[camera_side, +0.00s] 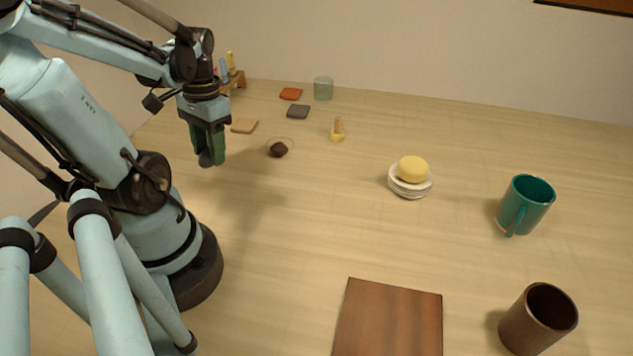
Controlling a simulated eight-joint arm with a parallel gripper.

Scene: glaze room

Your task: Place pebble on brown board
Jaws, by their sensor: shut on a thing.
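My gripper (211,152), with green fingers, is at the upper left, above the table. It is shut on a small grey rounded pebble (204,159), which shows low between the fingers and is partly hidden by them. The pebble looks held clear of the table, though the exact height is hard to tell. The brown board (390,320) lies flat at the bottom middle, cut off by the frame edge. Its visible top is bare. My gripper is far from it, toward the back left.
A dark brown lump (278,150) lies right of my gripper. White stacked dishes (410,190) hold a yellow round thing (413,169). A teal mug (525,205) and a brown cup (538,320) stand at the right. The table between gripper and board is largely clear.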

